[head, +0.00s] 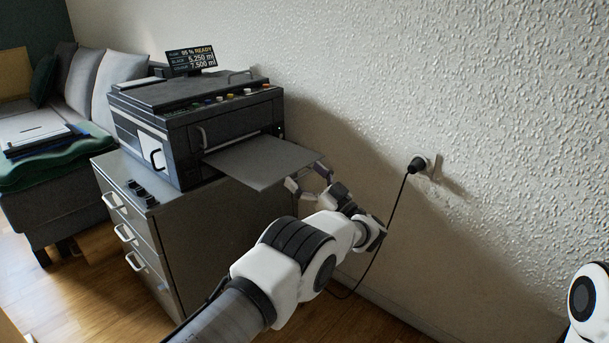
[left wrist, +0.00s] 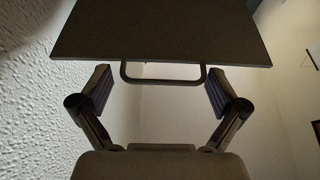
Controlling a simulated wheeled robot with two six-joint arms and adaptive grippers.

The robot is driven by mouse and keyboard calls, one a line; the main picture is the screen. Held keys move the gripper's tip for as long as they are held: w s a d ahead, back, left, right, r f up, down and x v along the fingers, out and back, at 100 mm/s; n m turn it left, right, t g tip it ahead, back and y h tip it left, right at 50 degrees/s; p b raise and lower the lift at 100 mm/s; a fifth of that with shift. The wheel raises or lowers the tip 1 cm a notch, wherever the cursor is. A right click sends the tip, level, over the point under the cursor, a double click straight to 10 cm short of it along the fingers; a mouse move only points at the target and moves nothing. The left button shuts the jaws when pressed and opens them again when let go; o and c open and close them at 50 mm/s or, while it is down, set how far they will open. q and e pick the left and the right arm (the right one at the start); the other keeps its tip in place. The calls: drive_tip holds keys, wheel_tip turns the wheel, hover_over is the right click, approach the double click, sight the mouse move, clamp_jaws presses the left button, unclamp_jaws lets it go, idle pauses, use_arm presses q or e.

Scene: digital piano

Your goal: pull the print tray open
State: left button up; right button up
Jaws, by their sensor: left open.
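The print tray (head: 262,160) is a flat grey plate that sticks far out of the slot in the front of the dark printer (head: 190,125). In the left wrist view the tray (left wrist: 160,30) fills the top, with a thin U-shaped handle (left wrist: 163,81) at its near edge. My left gripper (head: 307,177) is at the tray's outer edge. Its jaws are open, and in the left wrist view the fingers (left wrist: 158,77) stand on either side of the handle, with gaps between them and it. The handle is hard to make out in the head view. My right gripper is out of view.
The printer stands on a grey drawer cabinet (head: 180,240) against a rough white wall (head: 400,70). A black plug (head: 417,164) with a hanging cable is in the wall socket, right of my left gripper. A sofa (head: 85,100) is at the left.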

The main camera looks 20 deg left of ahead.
use_arm(q)
drive_tip(key=v, duration=0.7)
drive_tip(key=shift+d, duration=0.3)
